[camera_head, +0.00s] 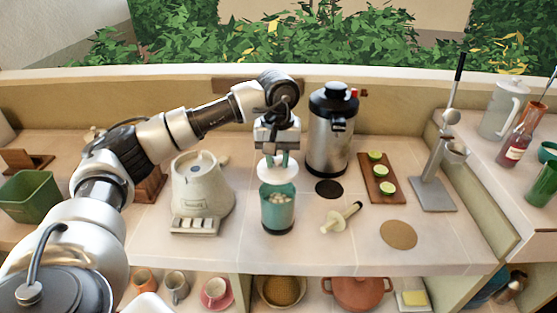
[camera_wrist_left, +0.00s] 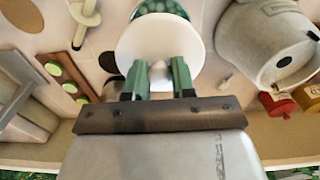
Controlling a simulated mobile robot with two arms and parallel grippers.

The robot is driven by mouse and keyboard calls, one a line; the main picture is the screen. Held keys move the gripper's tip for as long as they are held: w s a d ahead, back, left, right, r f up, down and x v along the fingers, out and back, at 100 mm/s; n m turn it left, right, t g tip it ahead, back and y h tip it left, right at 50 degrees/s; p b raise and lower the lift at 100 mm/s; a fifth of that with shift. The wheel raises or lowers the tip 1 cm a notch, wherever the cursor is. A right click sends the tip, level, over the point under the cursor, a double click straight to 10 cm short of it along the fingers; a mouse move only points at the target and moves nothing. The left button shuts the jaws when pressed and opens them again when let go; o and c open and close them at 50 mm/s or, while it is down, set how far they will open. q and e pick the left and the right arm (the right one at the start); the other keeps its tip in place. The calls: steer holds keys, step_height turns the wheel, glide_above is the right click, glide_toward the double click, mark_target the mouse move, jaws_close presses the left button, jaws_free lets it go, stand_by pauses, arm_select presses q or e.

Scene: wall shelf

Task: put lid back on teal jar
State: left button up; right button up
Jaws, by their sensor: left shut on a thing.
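The teal jar (camera_head: 277,213) stands upright and uncovered on the counter, with pale pieces visible inside. My left gripper (camera_head: 279,160) points down above the jar and is shut on the round white lid (camera_head: 278,173). The lid is held roughly level above the jar's opening, apart from it in the head view. In the left wrist view the lid (camera_wrist_left: 160,50) sits between the green fingertips (camera_wrist_left: 158,77) and covers much of the jar (camera_wrist_left: 160,7), whose far rim shows beyond it. My right gripper is not in view.
A white kitchen scale (camera_head: 202,188) stands left of the jar, and a steel dispenser (camera_head: 331,135) behind right. A juicer reamer (camera_head: 342,217), dark disc (camera_head: 328,189), lime board (camera_head: 381,178) and cork mat (camera_head: 398,235) lie right. The counter front (camera_head: 320,255) is clear.

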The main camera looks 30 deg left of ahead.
mark_target(277, 167)
arm_select(q)
steer(key=shift+w+f, duration=0.15)
steer(key=shift+f, duration=0.35)
steer(key=shift+f+b, duration=0.3)
steer(key=shift+b, duration=0.05)
steer(key=shift+s+f+b, duration=0.25)
steer(key=shift+f+b, duration=0.5)
steer(key=shift+f, duration=0.4)
steer(key=shift+w+f+b, duration=0.1)
steer(key=shift+f+b, duration=0.5)
steer(key=shift+f, duration=0.55)
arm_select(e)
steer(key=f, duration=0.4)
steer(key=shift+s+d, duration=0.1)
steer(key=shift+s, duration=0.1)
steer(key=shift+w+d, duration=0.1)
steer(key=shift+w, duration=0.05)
arm_select(q)
steer(key=shift+f+b, duration=0.1)
steer(key=shift+b, duration=0.65)
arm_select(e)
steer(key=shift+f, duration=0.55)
